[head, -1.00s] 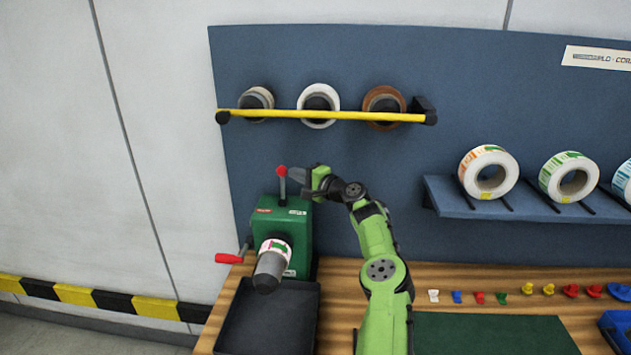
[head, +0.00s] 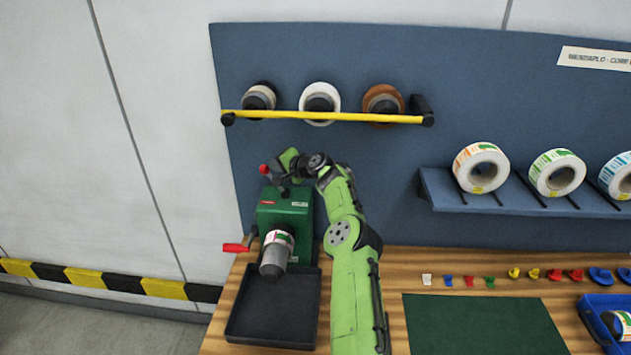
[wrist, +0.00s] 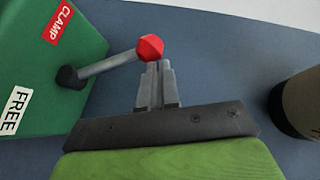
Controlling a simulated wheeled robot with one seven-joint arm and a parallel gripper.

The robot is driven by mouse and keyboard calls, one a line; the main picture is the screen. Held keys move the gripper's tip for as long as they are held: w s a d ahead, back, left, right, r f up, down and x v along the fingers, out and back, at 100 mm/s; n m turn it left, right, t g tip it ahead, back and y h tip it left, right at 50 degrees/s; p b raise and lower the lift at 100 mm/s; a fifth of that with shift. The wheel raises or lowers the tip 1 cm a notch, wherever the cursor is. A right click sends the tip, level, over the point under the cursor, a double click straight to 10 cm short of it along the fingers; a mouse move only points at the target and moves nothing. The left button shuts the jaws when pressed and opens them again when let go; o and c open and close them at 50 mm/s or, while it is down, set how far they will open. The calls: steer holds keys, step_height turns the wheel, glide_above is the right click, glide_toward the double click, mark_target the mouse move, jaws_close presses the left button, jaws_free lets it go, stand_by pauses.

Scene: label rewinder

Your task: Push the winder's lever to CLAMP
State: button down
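The green winder (head: 285,218) stands at the left end of the bench. Its lever has a red knob (head: 264,169) and leans left, toward the side with the red CLAMP label (wrist: 58,23). The white FREE label (wrist: 18,110) is on the other side of the pivot. In the wrist view the grey lever shaft (wrist: 108,64) runs from the dark pivot to the red knob. My gripper (wrist: 155,72) has its fingers together, empty, with the tips at the knob's edge; they look in contact. In the head view my gripper (head: 276,178) is just right of the knob.
A yellow rail (head: 320,116) with several tape rolls is above the winder. A roll sits on the winder's spindle (head: 276,255) over a black tray (head: 272,308). A red crank handle (head: 236,247) sticks out left. A green mat (head: 485,325) lies right of my arm.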

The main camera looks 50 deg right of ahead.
steer(key=shift+w+a+f, duration=0.1)
steer(key=shift+a, duration=0.1)
stand_by(0.3)
steer(key=b+v, duration=0.5)
steer(key=v, duration=1.1)
steer(key=shift+d+b, duration=0.2)
steer(key=shift+b, duration=0.1)
